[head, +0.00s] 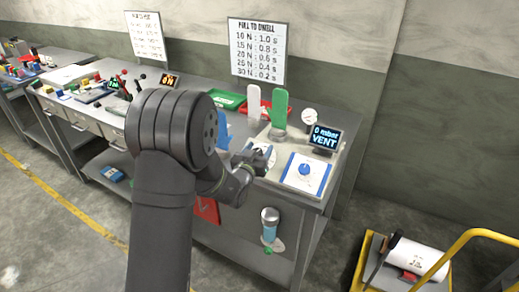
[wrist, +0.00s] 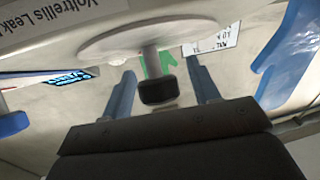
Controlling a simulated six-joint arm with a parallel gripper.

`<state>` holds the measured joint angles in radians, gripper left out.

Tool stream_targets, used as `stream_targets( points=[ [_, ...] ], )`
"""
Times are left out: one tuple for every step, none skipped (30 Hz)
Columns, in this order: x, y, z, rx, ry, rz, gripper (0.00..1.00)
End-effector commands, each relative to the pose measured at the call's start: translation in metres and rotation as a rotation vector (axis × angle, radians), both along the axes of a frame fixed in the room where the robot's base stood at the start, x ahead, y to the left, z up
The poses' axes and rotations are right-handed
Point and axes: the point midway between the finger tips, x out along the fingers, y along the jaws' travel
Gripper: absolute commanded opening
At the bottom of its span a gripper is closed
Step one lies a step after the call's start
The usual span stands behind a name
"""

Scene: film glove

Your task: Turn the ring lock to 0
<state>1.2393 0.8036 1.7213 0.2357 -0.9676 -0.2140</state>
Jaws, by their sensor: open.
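In the wrist view a pale round plate (wrist: 150,38) carries a short grey post with a dark block (wrist: 157,91) at its end. It may be the ring lock, but I see no 0 mark or other setting on it. My gripper (wrist: 160,70) is open, one blue-grey finger on each side of the post and block, with gaps showing on both sides. In the head view my gripper (head: 258,160) is at the pale bench unit (head: 272,143), left of the blue knob (head: 305,169). My arm hides part of the unit there.
A display (head: 325,137) reads "0 mbar VENT", with a gauge (head: 309,118) behind it. A green glove shape (head: 280,107) and a white one (head: 254,101) stand upright behind my gripper. A blue glove shape (wrist: 290,60) is at the right in the wrist view.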

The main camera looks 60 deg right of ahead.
Motion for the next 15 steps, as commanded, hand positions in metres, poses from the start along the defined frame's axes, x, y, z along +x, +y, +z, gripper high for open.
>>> stream_targets(
  points=[
    [0.0003, -0.0035, -0.0006, 0.001, 0.0, 0.0, 0.55],
    [0.0005, -0.0049, -0.0006, 0.001, 0.0, 0.0, 0.55],
    [0.0008, -0.0063, -0.0005, 0.001, 0.0, 0.0, 0.55],
    [0.0009, -0.0071, -0.0004, 0.0, 0.001, 0.0, 0.55],
    [0.001, -0.0075, -0.0004, 0.0, 0.001, 0.0, 0.55],
    [0.0011, -0.0078, -0.0004, 0.001, 0.001, 0.0, 0.55],
    [0.001, -0.0078, -0.0004, 0.001, 0.001, 0.0, 0.55],
    [0.0011, -0.0078, -0.0004, 0.001, 0.001, 0.0, 0.55],
    [0.0009, -0.0077, -0.0004, 0.001, 0.001, 0.0, 0.55],
    [0.0009, -0.0077, -0.0004, 0.001, 0.001, 0.0, 0.55],
    [0.0009, -0.0076, -0.0004, 0.001, 0.001, 0.0, 0.55],
    [0.0009, -0.0076, -0.0003, 0.001, 0.001, 0.0, 0.54],
    [0.0009, -0.0076, -0.0003, 0.001, 0.001, 0.0, 0.48],
    [0.0009, -0.0075, -0.0003, 0.001, 0.001, 0.0, 0.42],
    [0.0009, -0.0075, -0.0003, 0.0, 0.001, 0.0, 0.34]
  ],
)
